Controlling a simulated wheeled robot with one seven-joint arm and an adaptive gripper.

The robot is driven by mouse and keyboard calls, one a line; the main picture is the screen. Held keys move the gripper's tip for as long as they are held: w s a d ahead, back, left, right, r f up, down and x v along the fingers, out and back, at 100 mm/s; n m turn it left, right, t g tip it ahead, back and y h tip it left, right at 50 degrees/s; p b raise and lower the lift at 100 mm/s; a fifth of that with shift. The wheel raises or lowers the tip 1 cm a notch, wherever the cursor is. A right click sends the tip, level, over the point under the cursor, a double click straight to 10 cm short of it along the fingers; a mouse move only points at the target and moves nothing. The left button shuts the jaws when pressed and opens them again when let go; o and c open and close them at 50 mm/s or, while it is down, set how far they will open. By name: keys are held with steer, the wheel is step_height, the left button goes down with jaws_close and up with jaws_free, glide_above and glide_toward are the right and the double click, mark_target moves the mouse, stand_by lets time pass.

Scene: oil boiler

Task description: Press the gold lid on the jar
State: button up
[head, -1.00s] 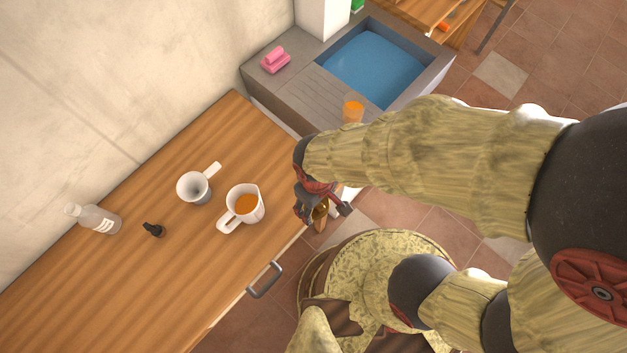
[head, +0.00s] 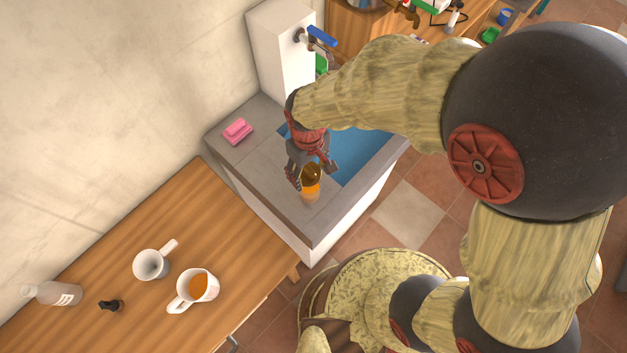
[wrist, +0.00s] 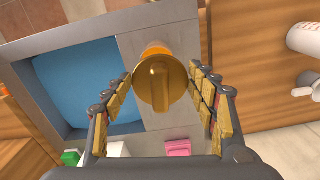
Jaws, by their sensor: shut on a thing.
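My gripper (head: 314,172) is shut on the gold lid, a round piece with a raised grip (wrist: 159,88) between the two padded fingers in the wrist view. In the head view the lid is mostly hidden by the fingers. The orange jar (head: 310,188) stands on the grey sink counter directly below the gripper. In the wrist view a strip of the jar (wrist: 156,49) shows just past the lid's edge. The lid is over or very near the jar's top; I cannot tell if they touch.
The blue sink basin (head: 362,152) lies right beside the jar. A pink sponge (head: 238,131) sits on the counter (head: 262,150). A wooden table (head: 215,235) at lower left holds a funnel (head: 151,265), a measuring cup with orange liquid (head: 194,290), a bottle (head: 55,293) and a small black item (head: 111,305).

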steer(key=shift+w+r, duration=0.1)
steer(key=shift+w, duration=0.2)
steer(key=shift+d, duration=0.15)
steer(key=shift+s+f+b, duration=0.1)
steer(key=shift+f+b, duration=0.3)
step_height(320, 180, down, 4)
steer(key=b, duration=0.2)
steer(key=shift+r+b, duration=0.2)
steer(key=shift+b, duration=0.2)
steer(key=shift+f+b, duration=0.55)
steer(key=shift+f, duration=0.45)
steer(key=shift+f+p, duration=0.15)
steer(key=shift+p, duration=0.15)
stand_by(1.0)
steer(key=o, duration=1)
steer(key=shift+c, duration=0.2)
steer(key=o, duration=0.4)
